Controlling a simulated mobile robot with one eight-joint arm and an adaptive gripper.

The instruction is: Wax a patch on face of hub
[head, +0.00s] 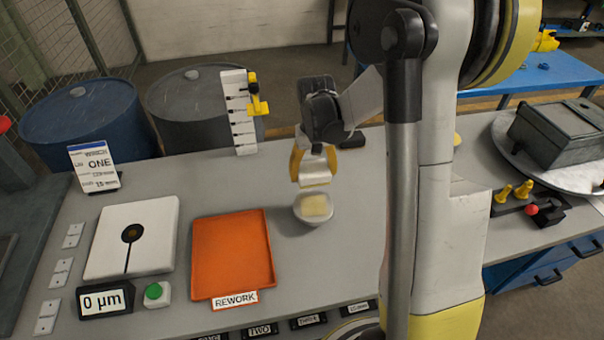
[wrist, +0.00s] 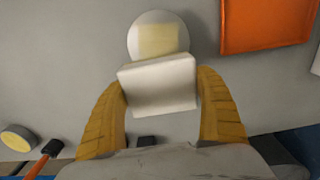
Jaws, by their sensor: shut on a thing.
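My gripper (head: 313,165) is shut on a white block (head: 315,180), which has a yellowish lower edge in the head view. The block also shows between the yellow fingers in the wrist view (wrist: 158,87). In the wrist view the block covers the near part of the dish (wrist: 135,34). I cannot tell whether block and wax touch.
An orange tray (head: 232,252) labelled REWORK lies left of the dish. A white plate (head: 152,215) with a black disc, a display reading 0 µm (head: 104,301) and a green button (head: 154,291) are further left. A white upright rack (head: 240,115) stands behind. Bare bench surrounds the dish.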

